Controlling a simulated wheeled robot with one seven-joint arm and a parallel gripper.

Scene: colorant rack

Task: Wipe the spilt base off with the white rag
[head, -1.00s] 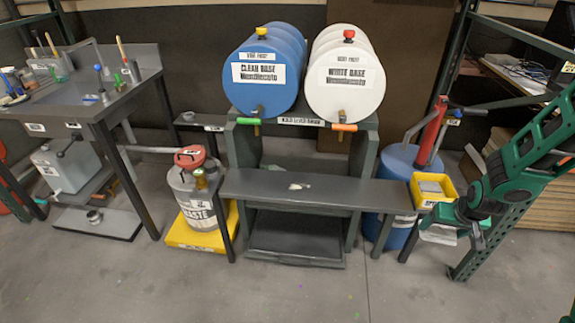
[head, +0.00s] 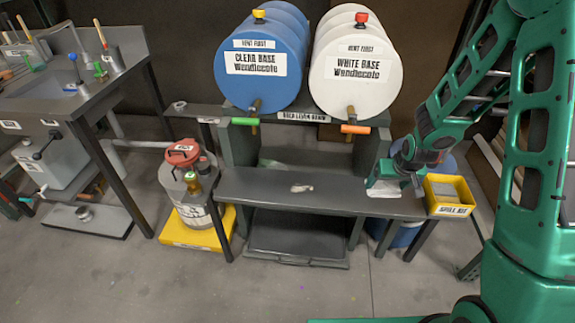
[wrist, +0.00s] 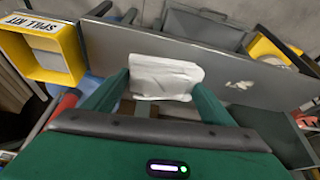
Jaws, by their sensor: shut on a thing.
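My gripper (head: 396,184) is at the right end of the grey shelf (head: 250,187) below the two drums. It is shut on the white rag (head: 383,193), which shows below the fingers. In the wrist view the rag (wrist: 165,78) lies flat between my two green fingertips, over the shelf. I cannot tell whether it touches the shelf. A small pale spill (head: 301,188) lies near the middle of the shelf, left of my gripper. The spill also shows in the wrist view (wrist: 240,85), to the right of the rag and apart from it.
The yellow spill kit box (head: 449,196) stands at the shelf's right end, close to my gripper. The blue drum (head: 262,65) and white drum (head: 352,68) hang above with low taps. A waste can (head: 192,186) stands at the left. The shelf between rag and spill is clear.

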